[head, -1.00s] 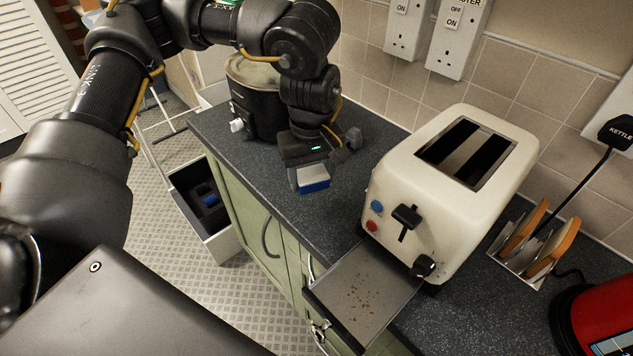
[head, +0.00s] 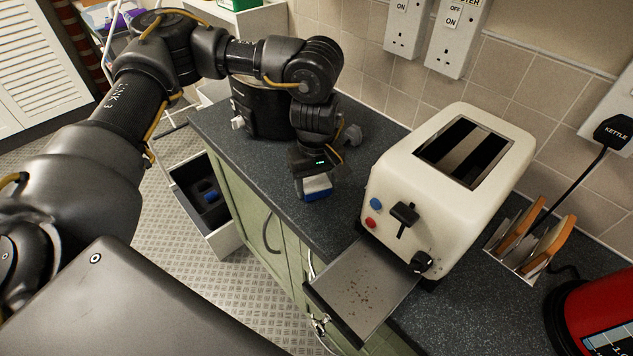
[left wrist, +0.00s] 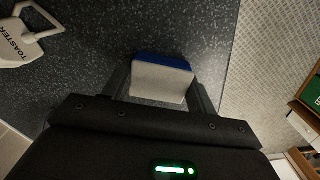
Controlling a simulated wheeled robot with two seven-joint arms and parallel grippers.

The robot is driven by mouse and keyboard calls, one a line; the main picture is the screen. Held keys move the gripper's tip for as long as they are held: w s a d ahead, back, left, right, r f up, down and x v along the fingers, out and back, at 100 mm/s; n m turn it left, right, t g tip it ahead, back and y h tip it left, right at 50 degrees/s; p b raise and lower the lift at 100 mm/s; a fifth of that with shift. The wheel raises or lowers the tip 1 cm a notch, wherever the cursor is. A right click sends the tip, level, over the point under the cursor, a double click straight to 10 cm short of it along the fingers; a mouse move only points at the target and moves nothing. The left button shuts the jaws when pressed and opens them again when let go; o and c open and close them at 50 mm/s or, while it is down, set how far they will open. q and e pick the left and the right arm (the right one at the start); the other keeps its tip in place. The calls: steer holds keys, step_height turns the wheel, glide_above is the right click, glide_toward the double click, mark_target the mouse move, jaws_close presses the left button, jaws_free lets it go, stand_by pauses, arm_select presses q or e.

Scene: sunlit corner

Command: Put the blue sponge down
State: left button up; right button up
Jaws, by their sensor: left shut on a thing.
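The blue sponge (head: 318,188) has a pale grey-white upper layer and a blue layer beneath. It is between the fingers of my left gripper (head: 312,187), which is shut on it, low over the dark worktop left of the toaster. The left wrist view also shows the sponge (left wrist: 160,80) between both fingers, with the speckled worktop (left wrist: 95,50) behind it. I cannot tell whether its underside touches the worktop. My right gripper is not in view.
A cream toaster (head: 455,190) stands right of the gripper, its crumb tray (head: 365,285) pulled out over the worktop's front edge. A black appliance (head: 262,112) stands behind the arm. A toast rack (head: 525,240) and red kettle (head: 600,310) are at right. An open drawer (head: 215,215) is below left.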

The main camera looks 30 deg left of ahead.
mark_target(316, 182)
arm_select(q)
steer(key=shift+f, duration=0.2)
steer(key=o, duration=0.8)
steer(key=shift+o, duration=0.7)
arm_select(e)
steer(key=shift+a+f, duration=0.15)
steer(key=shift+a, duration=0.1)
arm_select(q)
steer(key=shift+r, duration=0.1)
steer(key=shift+r, duration=0.25)
step_height(316, 182, up, 12)
steer(key=shift+f+b, duration=0.15)
steer(key=shift+b, duration=0.25)
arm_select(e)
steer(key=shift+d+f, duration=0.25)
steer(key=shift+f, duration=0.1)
